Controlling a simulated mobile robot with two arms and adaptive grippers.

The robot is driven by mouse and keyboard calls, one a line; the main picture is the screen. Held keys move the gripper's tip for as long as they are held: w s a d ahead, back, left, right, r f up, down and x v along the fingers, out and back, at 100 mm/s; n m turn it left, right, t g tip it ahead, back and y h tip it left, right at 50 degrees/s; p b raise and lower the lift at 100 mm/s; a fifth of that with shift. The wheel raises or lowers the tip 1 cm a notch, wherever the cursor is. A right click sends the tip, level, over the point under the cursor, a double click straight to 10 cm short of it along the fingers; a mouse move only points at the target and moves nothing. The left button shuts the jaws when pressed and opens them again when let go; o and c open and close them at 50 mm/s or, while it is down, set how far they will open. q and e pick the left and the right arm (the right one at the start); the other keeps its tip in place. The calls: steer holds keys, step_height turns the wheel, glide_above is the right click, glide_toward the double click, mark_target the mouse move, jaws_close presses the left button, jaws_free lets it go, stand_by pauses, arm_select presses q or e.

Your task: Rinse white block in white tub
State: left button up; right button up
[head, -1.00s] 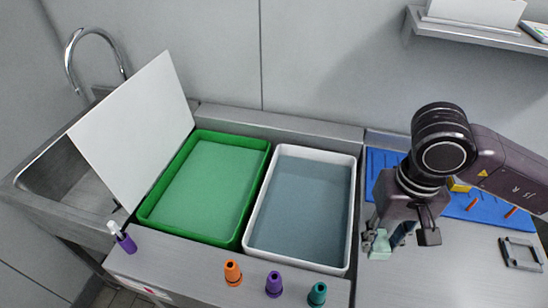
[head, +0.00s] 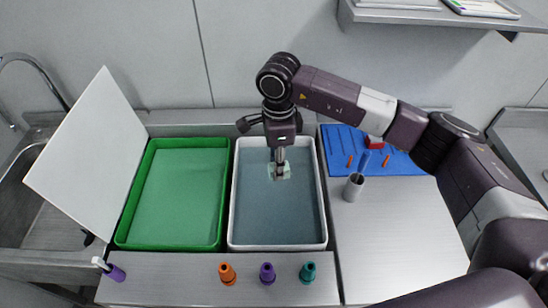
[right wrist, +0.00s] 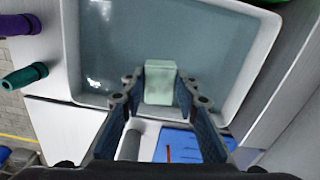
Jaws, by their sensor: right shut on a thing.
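The white tub (head: 323,200) holds grey-blue liquid and stands on the counter, right of the green tub. My right gripper (head: 279,165) points down into the white tub from above. It is shut on the white block (head: 285,173), which looks pale greenish and sits at the liquid, partly hidden by the fingers. In the right wrist view the white block (right wrist: 160,80) is between the two fingers, over the tub's liquid. How deep it is under the surface is hard to tell. My left gripper is not in view.
The green tub (head: 215,237) stands directly left, with a white board (head: 85,165) leaning beside it. A blue mat (head: 410,167) and grey cup (head: 353,187) lie to the right.

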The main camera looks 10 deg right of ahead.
steer(key=shift+w+a+f+m, duration=0.15)
steer(key=shift+w+a+m, duration=0.1)
steer(key=shift+w+m, duration=0.35)
steer(key=shift+s+f, duration=0.1)
steer(key=shift+f, duration=0.05)
step_height(320, 180, down, 12)
steer(key=b, duration=0.5)
steer(key=shift+f+b, duration=0.15)
steer(key=shift+b, duration=0.15)
stand_by(1.1)
steer(key=shift+r+p, duration=2.45)
steer(key=shift+r, duration=2.3)
steer(key=shift+r+p, duration=0.45)
steer(key=shift+r, duration=0.6)
steer(key=shift+r+p, duration=0.7)
steer(key=shift+r, duration=1.3)
